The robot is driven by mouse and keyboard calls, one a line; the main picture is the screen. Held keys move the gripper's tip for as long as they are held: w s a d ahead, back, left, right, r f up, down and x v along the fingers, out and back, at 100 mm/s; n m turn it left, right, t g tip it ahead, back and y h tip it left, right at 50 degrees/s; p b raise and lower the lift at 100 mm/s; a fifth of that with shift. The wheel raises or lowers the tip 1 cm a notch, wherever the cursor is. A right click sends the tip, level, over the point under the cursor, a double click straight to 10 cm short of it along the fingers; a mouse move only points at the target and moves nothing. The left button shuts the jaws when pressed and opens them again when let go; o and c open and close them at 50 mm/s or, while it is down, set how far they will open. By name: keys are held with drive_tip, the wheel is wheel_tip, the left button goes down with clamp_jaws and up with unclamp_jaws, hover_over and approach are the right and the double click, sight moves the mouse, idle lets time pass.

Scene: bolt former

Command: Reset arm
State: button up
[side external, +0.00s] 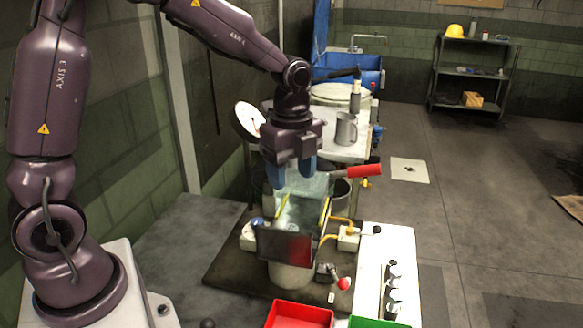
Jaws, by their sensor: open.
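My purple arm reaches over from the left. My gripper (291,174) points down with its two blue fingers apart, open, and nothing shows between them. It hangs just above and behind a bolt former machine (284,243), which has a dark front plate, a clear guard with yellow edges and a reddish glow at its lower right. A red-handled lever (364,171) sticks out to the right of the gripper. Whether the fingertips touch the guard cannot be told from this view.
A red bin (300,315) and a green bin (378,322) stand at the front edge. A white panel (393,251) holds dark parts. A shelf (468,75) is far right; the floor between is mostly clear.

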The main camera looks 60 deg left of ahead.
drive_tip(key=shift+r, duration=0.35)
drive_tip(key=s+d+r+n+t, duration=0.1)
drive_tip(key=s+r+n+t, duration=0.1)
drive_tip(key=s+r+n, duration=0.3)
drive_tip(key=s+r+n+t, duration=0.3)
drive_tip(key=s+r+n, duration=0.2)
drive_tip(key=s+n, duration=0.6)
drive_tip(key=shift+s+d+r+n+t, duration=0.15)
drive_tip(key=shift+s+d+n+t, duration=0.15)
drive_tip(key=shift+s+d+n, duration=0.1)
